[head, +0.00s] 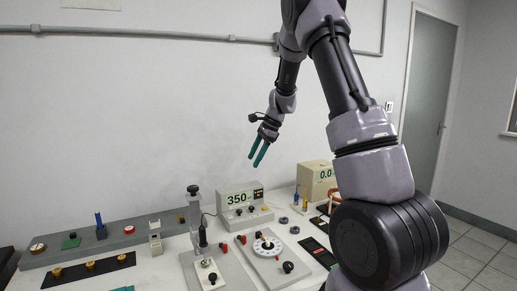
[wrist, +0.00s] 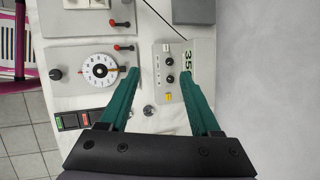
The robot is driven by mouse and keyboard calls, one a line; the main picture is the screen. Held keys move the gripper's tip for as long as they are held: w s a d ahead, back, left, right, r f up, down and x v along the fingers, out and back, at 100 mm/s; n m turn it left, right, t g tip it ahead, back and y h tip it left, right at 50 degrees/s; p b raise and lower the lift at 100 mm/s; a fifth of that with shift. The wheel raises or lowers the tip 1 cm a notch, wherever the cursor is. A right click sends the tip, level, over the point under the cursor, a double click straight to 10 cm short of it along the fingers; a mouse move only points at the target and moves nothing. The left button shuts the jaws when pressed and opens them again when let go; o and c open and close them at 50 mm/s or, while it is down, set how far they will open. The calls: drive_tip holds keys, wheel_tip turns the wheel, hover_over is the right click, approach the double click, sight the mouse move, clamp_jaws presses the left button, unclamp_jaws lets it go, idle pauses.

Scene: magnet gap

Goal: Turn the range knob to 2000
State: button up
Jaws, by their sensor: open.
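My gripper (head: 255,161) is open and empty, held high above the bench in front of the wall. Its teal fingers point down in the wrist view (wrist: 160,74). A grey meter box (head: 239,203) with a display reading 350 stands below it. Its front, with two small dark knobs (wrist: 169,70) and a yellow piece, shows between the fingers in the wrist view. A white round dial (head: 267,246) with dark marks lies on a flat grey panel; it also shows in the wrist view (wrist: 98,70), left of the fingers. Range lettering is too small to read.
A black knob (head: 288,267) sits on the dial's panel. A clamp stand (head: 194,220) rises left of the meter. A beige box (head: 316,180) reading 0.0 stands right of it. A grey rail (head: 120,237) with small parts lies left. Space around my gripper is clear.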

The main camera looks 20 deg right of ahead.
drive_tip(key=s+r+n, duration=0.1)
drive_tip(key=s+r, duration=0.3)
drive_tip(key=r, duration=0.1)
drive_tip(key=shift+s, duration=0.25)
drive_tip(key=shift+a, duration=0.1)
drive_tip(key=s+r+n+t, duration=0.3)
drive_tip(key=s+r+n, duration=0.3)
drive_tip(key=s+r, duration=0.8)
drive_tip(key=s+n+t+h, duration=0.2)
drive_tip(key=s+n, duration=0.3)
drive_tip(key=s, duration=1.1)
drive_tip(key=shift+d+f+n+h, duration=0.3)
drive_tip(key=shift+d+h, duration=0.05)
drive_tip(key=shift+h, duration=0.05)
drive_tip(key=shift+s, duration=0.1)
